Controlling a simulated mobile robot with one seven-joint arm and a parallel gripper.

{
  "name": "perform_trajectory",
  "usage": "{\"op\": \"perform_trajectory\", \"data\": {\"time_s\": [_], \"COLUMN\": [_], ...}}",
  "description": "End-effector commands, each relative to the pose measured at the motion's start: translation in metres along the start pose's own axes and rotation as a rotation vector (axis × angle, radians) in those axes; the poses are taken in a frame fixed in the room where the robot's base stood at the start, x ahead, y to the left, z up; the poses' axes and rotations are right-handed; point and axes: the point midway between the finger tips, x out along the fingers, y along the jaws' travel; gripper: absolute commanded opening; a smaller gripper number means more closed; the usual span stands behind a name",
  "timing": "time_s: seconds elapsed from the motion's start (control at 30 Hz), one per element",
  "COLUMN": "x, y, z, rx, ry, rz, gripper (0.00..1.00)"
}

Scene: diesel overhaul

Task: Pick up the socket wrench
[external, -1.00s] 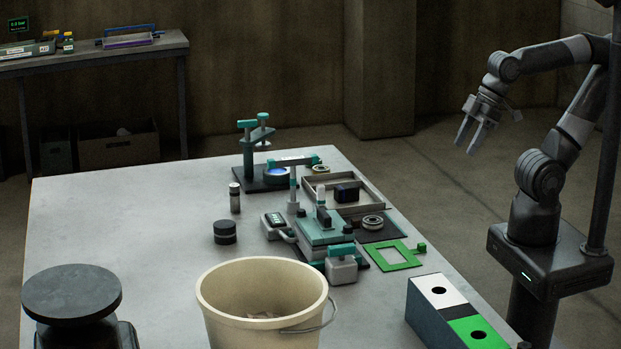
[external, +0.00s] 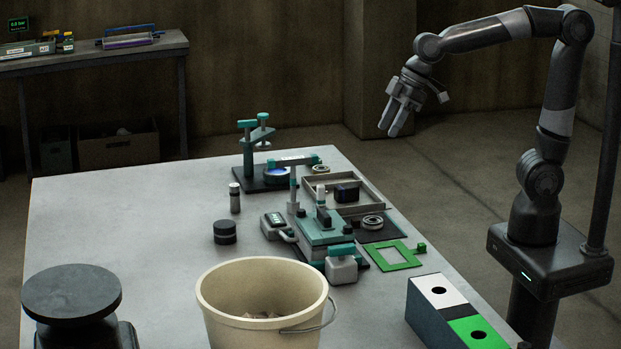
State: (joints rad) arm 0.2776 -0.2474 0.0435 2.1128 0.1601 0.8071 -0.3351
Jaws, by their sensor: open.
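A T-shaped tool with a grey upright shaft (external: 293,190) and a teal crossbar stands among the parts at the middle of the table. It may be the socket wrench, but I cannot tell for sure at this size. My gripper (external: 389,130) is open and empty, with its fingers pointing down. It is in the air beyond the table's back right edge, to the right of and above the T-shaped tool, well apart from it.
A teal fixture (external: 322,228), a grey tray (external: 374,201) and a green frame (external: 410,262) crowd the table's middle. A teal stand (external: 248,155) is behind. A cream bucket (external: 222,308) and a two-coloured box (external: 425,312) stand in front. The table's left (external: 110,220) is clear.

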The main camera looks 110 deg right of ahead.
Motion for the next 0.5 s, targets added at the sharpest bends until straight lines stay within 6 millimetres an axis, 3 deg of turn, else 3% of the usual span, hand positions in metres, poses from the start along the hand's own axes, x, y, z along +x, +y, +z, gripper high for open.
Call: {"op": "perform_trajectory", "data": {"time_s": [0.23,0.5], "x": [0.053,0.105], "y": [0.069,0.143], "z": [-0.059,-0.094], "rx": [0.01,0.019], "ry": [0.005,0.026], "rz": [-0.003,-0.004], "gripper": [0.44,0.44]}}
